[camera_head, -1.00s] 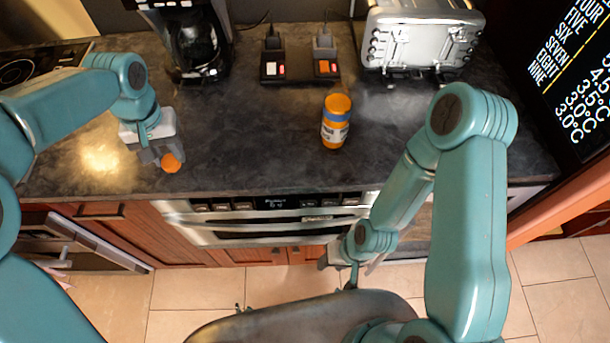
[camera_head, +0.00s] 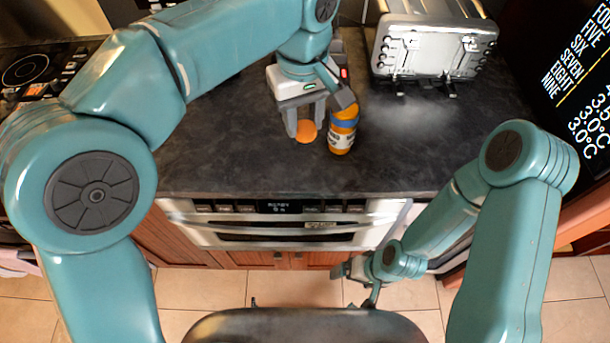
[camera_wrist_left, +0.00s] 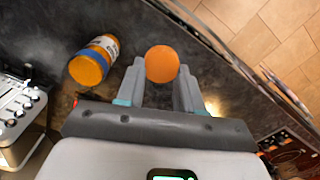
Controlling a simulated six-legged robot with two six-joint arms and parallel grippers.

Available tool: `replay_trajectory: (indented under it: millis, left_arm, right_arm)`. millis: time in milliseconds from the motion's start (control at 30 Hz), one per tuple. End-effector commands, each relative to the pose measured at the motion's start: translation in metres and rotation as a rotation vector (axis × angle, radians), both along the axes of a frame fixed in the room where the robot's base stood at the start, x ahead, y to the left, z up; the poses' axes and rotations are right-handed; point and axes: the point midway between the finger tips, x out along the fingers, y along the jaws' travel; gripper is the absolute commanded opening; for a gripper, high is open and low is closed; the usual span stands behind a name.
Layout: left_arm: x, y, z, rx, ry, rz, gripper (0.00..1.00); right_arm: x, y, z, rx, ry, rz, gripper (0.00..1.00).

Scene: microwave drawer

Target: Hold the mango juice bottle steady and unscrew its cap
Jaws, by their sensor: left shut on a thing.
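The mango juice bottle (camera_head: 342,134), orange with a white and blue label, stands on the dark counter. It also shows in the left wrist view (camera_wrist_left: 95,60), to the left of the fingers. My left gripper (camera_head: 306,124) is shut on a round orange piece (camera_head: 306,132) that looks like a cap. In the left wrist view the orange piece (camera_wrist_left: 162,64) sits between the two fingertips. This gripper is just left of the bottle; I cannot tell whether they touch. My right gripper (camera_head: 357,276) is low, in front of the counter, away from the bottle. Its fingers are unclear.
A silver toaster (camera_head: 432,45) stands at the back right of the counter (camera_head: 230,165). A microwave drawer (camera_head: 290,232) is set in the counter's front. A dark screen (camera_head: 575,85) is at the right. The counter is clear right of the bottle.

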Motion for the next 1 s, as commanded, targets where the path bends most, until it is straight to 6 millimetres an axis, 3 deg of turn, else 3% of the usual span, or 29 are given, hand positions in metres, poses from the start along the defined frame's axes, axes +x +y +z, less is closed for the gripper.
replay_trajectory:
  millis: [33,200,400,567,800,1000]
  left_arm:
    - [-0.001,0.001,-0.019,0.004,0.006,0.0,0.0]
    - [-0.001,0.001,-0.069,0.003,0.006,-0.002,0.0]
    - [0.0,0.0,-0.114,0.002,0.004,-0.003,0.0]
    - [0.001,-0.001,-0.128,0.0,0.001,-0.006,0.0]
    - [0.0,-0.001,-0.164,0.001,0.003,-0.005,0.0]
    - [0.001,-0.001,-0.17,-0.001,-0.001,-0.006,0.0]
  right_arm:
    - [0.0,0.0,-0.003,0.0,0.0,0.0,0.91]
    - [0.0,0.0,-0.004,0.0,0.0,0.0,0.91]
    - [0.0,0.0,-0.003,0.0,0.0,0.0,0.91]
    - [0.0,0.0,-0.002,0.0,0.0,0.0,0.91]
    - [0.0,0.0,0.0,0.0,0.0,0.0,0.91]
    - [0.0,0.0,0.0,0.0,0.0,0.0,0.91]
